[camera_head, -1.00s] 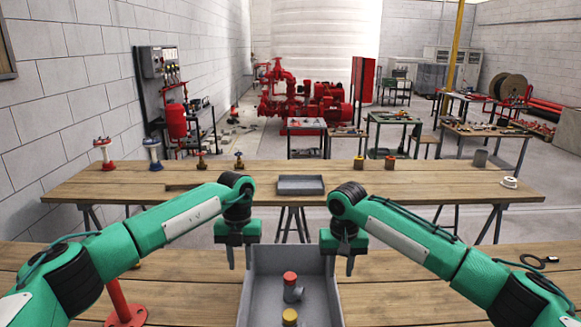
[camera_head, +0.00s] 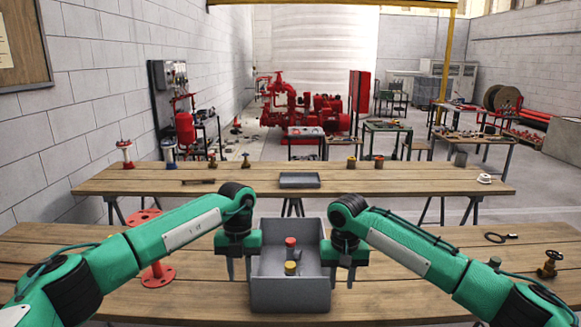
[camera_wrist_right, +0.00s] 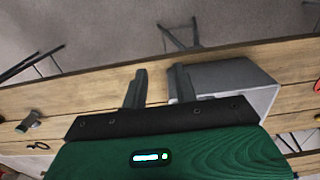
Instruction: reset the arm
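My left gripper (camera_head: 239,268) hangs pointing down just left of the grey bin on the near table. Its two fingers are apart with nothing between them. My right gripper (camera_head: 342,274) hangs just right of the same bin, also pointing down. In the right wrist view its fingers (camera_wrist_right: 157,88) are apart and empty, with the grey bin (camera_wrist_right: 230,72) beside them. Both arms are bent at about the same height and mirror each other.
The grey bin (camera_head: 290,298) holds a red-topped part (camera_head: 291,243) and a yellow-topped part (camera_head: 291,268). A red flanged stand (camera_head: 157,275) is at the left, a valve (camera_head: 548,265) at the right. The far table (camera_head: 380,183) carries a grey tray (camera_head: 299,180) and several fittings.

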